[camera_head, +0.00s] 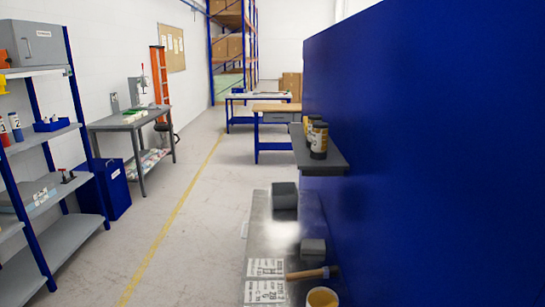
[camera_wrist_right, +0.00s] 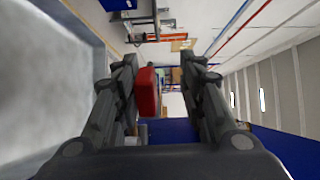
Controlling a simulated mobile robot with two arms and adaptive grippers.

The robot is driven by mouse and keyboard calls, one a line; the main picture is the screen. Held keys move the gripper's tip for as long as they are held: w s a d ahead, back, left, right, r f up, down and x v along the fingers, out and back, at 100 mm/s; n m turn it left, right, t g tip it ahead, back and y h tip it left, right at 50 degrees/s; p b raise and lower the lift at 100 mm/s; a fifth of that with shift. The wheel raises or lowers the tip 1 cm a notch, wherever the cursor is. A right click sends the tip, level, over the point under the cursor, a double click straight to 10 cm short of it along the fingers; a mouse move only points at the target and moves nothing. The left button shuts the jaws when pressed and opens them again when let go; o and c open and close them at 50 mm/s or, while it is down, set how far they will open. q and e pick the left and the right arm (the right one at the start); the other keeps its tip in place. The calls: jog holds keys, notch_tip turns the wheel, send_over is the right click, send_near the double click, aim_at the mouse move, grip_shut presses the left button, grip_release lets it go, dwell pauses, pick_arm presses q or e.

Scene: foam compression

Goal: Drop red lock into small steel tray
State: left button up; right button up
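The red lock (camera_wrist_right: 147,92) shows as a red block in the right wrist view, between the fingers of my right gripper (camera_wrist_right: 163,75). It is against or very near the left-hand finger, with a clear gap to the right-hand finger. The gripper looks open, with the fingers apart. A large pale grey surface with a blue-grey rim (camera_wrist_right: 98,50) fills the left side of that view. It looks like a tray close to the gripper, but I cannot tell its full shape. In the head view I see neither gripper, nor the red lock or small steel tray. My left gripper is not in view.
A tall blue panel (camera_head: 430,150) stands on the right with a shelf of cans (camera_head: 319,140). The floor aisle (camera_head: 185,240) is clear.

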jog(key=v, duration=1.2)
jog(key=shift+s, duration=0.1)
